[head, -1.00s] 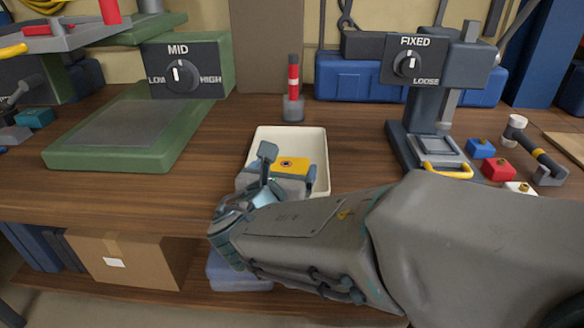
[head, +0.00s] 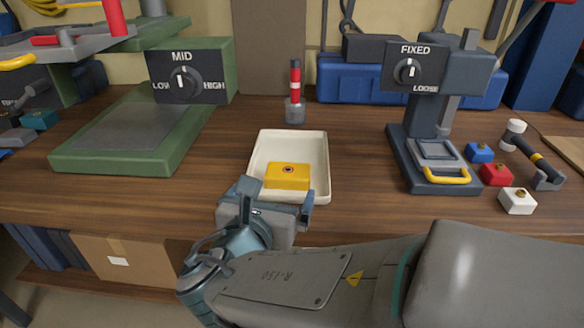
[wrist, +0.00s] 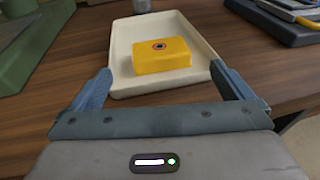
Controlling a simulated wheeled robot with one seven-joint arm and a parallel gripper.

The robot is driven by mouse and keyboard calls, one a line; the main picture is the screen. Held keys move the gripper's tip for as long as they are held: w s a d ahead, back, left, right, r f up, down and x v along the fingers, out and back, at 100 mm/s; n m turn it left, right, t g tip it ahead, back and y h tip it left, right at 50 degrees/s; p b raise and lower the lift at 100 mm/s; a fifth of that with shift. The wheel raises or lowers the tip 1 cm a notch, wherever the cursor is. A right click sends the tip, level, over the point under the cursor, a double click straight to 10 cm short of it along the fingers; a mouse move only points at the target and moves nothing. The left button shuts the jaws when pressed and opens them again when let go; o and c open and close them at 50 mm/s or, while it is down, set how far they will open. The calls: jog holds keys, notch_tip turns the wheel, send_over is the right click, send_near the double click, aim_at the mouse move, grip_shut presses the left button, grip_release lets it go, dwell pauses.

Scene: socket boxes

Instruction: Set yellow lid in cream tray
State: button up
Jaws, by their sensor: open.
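The yellow lid (head: 287,176) is a small block with a dark round spot on top. It lies inside the cream tray (head: 256,153), toward its near end, and rests on the tray floor. In the wrist view the yellow lid (wrist: 161,56) sits in the middle of the cream tray (wrist: 120,42), clear of my fingers. My gripper (head: 280,196) is open and empty at the tray's near edge. In the wrist view its two fingers (wrist: 166,88) are wide apart on either side of the tray's near end.
A green machine (head: 120,160) with a MID dial stands left. A dark press (head: 440,180) with a FIXED dial stands right. Blue (head: 480,153), red (head: 496,174) and white (head: 517,201) blocks lie beside it.

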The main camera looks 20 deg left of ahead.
jog(key=s, duration=0.3)
jog(key=shift+s+d+r+p, duration=0.15)
jog(key=shift+s+r+p, duration=0.15)
jog(key=shift+s+r, duration=0.05)
dwell(1.1)
